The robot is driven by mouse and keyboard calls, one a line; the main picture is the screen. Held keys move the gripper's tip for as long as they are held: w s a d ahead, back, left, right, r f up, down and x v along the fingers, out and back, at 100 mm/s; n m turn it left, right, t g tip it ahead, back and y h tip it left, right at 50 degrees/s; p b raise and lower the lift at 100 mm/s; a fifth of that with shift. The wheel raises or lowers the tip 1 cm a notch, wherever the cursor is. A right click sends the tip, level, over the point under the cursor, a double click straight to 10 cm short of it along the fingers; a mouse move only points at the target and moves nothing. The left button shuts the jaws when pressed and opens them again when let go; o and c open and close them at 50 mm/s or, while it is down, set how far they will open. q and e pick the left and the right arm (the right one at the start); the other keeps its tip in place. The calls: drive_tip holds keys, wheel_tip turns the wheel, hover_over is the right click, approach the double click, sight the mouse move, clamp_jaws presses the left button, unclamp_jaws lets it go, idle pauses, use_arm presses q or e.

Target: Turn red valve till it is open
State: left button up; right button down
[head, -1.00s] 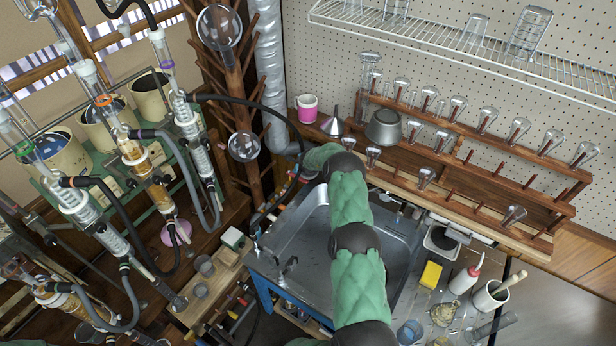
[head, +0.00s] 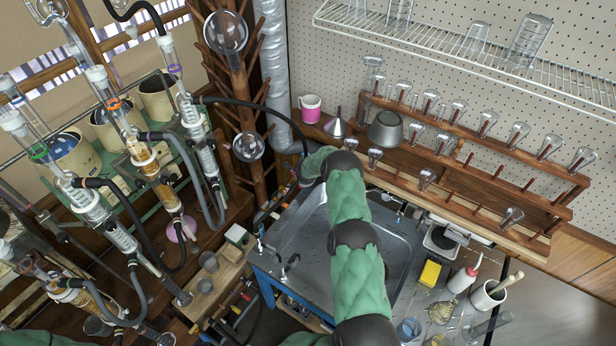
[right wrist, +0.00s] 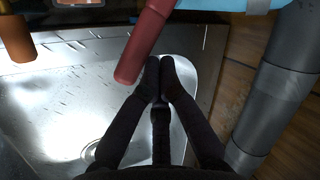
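The red valve handle (right wrist: 145,42) is a straight red bar in the right wrist view, slanting down from the top edge above the metal sink (right wrist: 60,105). My right gripper (right wrist: 160,70) is shut with its fingertips together and nothing visible between them. The tips are just right of the handle's lower end; I cannot tell whether they touch it. In the head view my right arm reaches over the sink (head: 300,235) to its back left corner, and its sleeve hides the valve there. My left gripper is not in view.
An orange-brown handle (right wrist: 15,38) is at the left of the right wrist view, and a grey pipe (right wrist: 275,95) runs down its right side. Glass condensers with hoses (head: 150,170) stand left of the sink. A wooden peg rack (head: 460,170) is behind it.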

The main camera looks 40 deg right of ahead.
drive_tip(key=shift+w+a+b, duration=0.2)
drive_tip(key=shift+w+a, duration=0.35)
drive_tip(key=shift+a, duration=0.65)
drive_tip(key=shift+w+a+b, duration=0.25)
drive_tip(key=shift+w+a, duration=0.35)
drive_tip(key=shift+a, duration=0.65)
drive_tip(key=shift+w+a+b, duration=0.2)
drive_tip(key=shift+w+a, duration=0.35)
drive_tip(key=shift+a, duration=0.65)
drive_tip(key=shift+s+d+r+p, duration=0.1)
drive_tip(key=shift+s+r+p, duration=0.05)
drive_tip(key=shift+r+p, duration=0.55)
drive_tip(key=shift+s+d+r+p, duration=0.15)
drive_tip(key=shift+r+p, duration=0.3)
drive_tip(key=shift+r, duration=0.35)
drive_tip(key=shift+s+d+r+p, duration=0.1)
drive_tip(key=shift+s+r+p, duration=0.05)
drive_tip(key=shift+r+p, duration=0.55)
